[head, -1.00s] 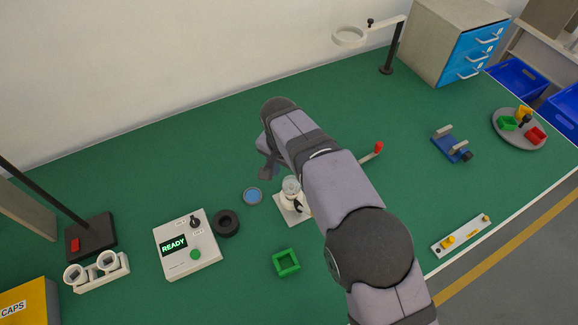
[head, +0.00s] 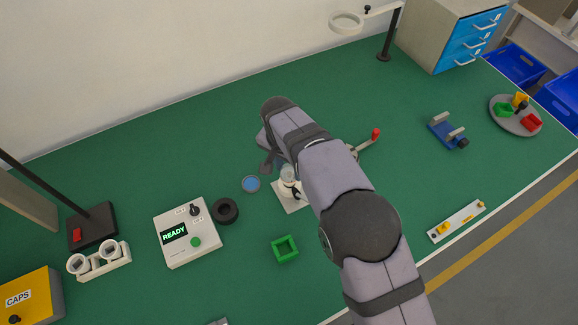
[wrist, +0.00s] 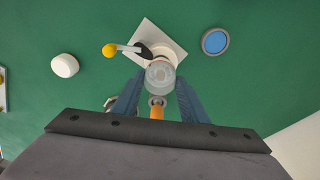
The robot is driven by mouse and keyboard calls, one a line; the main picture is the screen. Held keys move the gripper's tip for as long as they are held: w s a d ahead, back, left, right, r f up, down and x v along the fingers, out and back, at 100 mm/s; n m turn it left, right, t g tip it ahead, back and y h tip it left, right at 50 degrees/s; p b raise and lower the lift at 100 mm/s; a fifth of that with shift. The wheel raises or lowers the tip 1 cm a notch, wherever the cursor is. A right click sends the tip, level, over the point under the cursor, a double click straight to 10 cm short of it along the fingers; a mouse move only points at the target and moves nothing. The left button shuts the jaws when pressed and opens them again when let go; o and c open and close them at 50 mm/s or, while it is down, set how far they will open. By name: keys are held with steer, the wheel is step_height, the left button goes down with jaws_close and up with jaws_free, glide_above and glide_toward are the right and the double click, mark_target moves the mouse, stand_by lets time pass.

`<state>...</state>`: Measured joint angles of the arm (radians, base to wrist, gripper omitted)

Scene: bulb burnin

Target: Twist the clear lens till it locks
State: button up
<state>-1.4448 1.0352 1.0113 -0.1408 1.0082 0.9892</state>
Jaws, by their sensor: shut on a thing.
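The clear lens (wrist: 160,76) is a round, see-through piece on top of a white fixture with a square base plate (wrist: 152,31). My gripper (wrist: 161,82) is shut on the lens, with one blue finger on each side of it. In the head view the lens (head: 288,173) shows beside my arm, above the base plate (head: 291,207); my arm hides part of the fixture. A lever with a yellow knob (wrist: 109,50) sticks out from the fixture in the wrist view. I cannot tell whether the lens is locked.
A blue disc (head: 251,184) lies left of the fixture. A black ring (head: 225,211) and a control box reading READY (head: 187,233) stand further left. A green open box (head: 285,248) is in front. A red-knobbed lever (head: 375,134) shows behind my arm.

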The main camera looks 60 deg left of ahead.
mark_target(285, 172)
stand_by(0.4)
steer(key=shift+m, duration=1.5)
steer(key=shift+m+h, duration=0.3)
steer(key=shift+m, duration=0.5)
steer(key=o, duration=1.1)
steer(key=shift+a, duration=0.1)
steer(key=shift+s+r+b, duration=0.2)
steer(key=shift+r+b, duration=0.15)
steer(key=shift+r, duration=0.85)
steer(key=shift+s+r+b, duration=0.2)
steer(key=shift+r+b, duration=0.2)
steer(key=shift+r, duration=0.8)
steer(key=shift+s+r+b, duration=0.2)
steer(key=shift+r+b, duration=0.15)
steer(key=shift+r, duration=0.85)
